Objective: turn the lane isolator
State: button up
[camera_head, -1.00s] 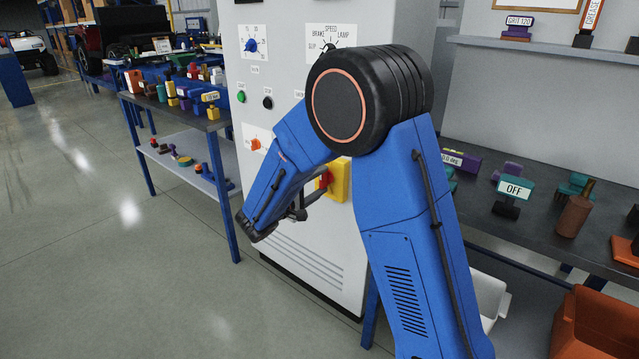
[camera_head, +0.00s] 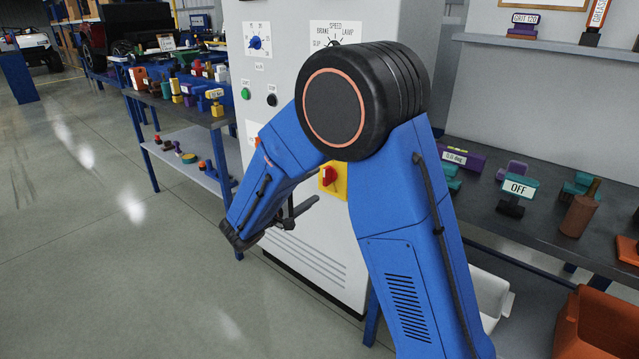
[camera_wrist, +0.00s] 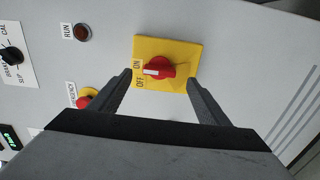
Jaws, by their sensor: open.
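The lane isolator appears to be the red rotary knob (camera_wrist: 162,68) on a yellow plate (camera_wrist: 180,50) marked ON and OFF, on the grey cabinet front. Its white mark points toward the labels; I cannot tell which one it lines up with. In the head view the red knob (camera_head: 328,176) shows on its yellow plate beside my arm. My gripper (camera_wrist: 158,80) is open and empty. Its fingers straddle the knob in the wrist picture, but appear short of the panel. In the head view the gripper (camera_head: 304,210) is below and left of the knob, partly hidden by my arm.
On the cabinet (camera_head: 290,45) there are also a red emergency button (camera_wrist: 84,99), a RUN lamp (camera_wrist: 82,32) and a black selector (camera_wrist: 11,56). A cluttered bench (camera_head: 222,124) stands left and a dark bench (camera_head: 475,212) right. The floor at left is clear.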

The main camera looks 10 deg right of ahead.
jog(key=v, duration=1.1)
jog(key=shift+s+a, duration=0.2)
jog(key=shift+a, duration=0.05)
jog(key=s+d+r+m+g+y, duration=0.15)
jog(key=s+d+g, duration=0.25)
jog(key=s+d, duration=0.5)
jog(key=s+d+m+g+y, duration=0.3)
jog(key=s+d+g, duration=0.25)
jog(key=d, duration=0.65)
jog(key=s+m+t+y, duration=0.2)
jog(key=s+y, duration=0.8)
jog(key=s, duration=0.8)
jog(key=shift+s+r+t, duration=0.15)
jog(key=shift+t, duration=0.7)
